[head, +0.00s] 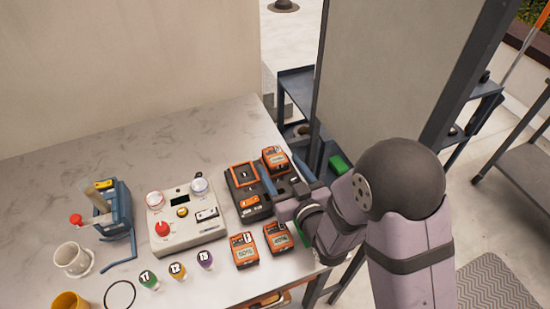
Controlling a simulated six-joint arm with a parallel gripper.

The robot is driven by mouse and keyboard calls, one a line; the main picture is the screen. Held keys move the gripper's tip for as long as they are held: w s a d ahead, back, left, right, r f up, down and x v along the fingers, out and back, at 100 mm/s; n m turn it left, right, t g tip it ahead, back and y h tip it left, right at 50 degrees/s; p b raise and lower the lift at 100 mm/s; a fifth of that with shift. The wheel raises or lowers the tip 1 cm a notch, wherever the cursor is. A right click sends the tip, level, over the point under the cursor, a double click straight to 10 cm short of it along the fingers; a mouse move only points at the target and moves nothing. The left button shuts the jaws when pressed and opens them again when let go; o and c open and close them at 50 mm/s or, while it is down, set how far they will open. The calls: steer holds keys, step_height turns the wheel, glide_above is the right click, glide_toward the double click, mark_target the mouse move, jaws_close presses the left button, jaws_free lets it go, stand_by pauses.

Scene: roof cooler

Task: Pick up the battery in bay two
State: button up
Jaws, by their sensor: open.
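A dark charger (238,186) with orange-framed bays stands near the right side of the table. An orange and black battery (275,158) sits at its far right corner. Two more orange and black batteries lie in front of the charger, one at the left (245,252) and one at the right (277,239). The bay numbers are too small to read surely, so I cannot tell which bay is two. My gripper (284,187) is open over the charger's right side, on the near side of the far battery. My wrist hides part of the charger.
A beige control box (187,226) with knobs stands left of the charger. Small numbered vials (177,270), a blue stand (118,205) and a white cup (70,258) are further left. A grey upright panel (400,70) rises beyond the table's right edge. The back left tabletop is clear.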

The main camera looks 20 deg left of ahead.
mark_target(276, 156)
steer(key=shift+w+a+r+p, duration=0.15)
steer(key=shift+w+a+p, duration=0.2)
steer(key=shift+w, duration=0.05)
steer(key=shift+p+x, duration=0.8)
steer(key=shift+x, duration=1.3)
steer(key=shift+w+r, duration=0.1)
steer(key=c, duration=1.4)
steer(key=shift+r, duration=0.15)
steer(key=shift+r+b, duration=0.6)
steer(key=shift+r, duration=4.3)
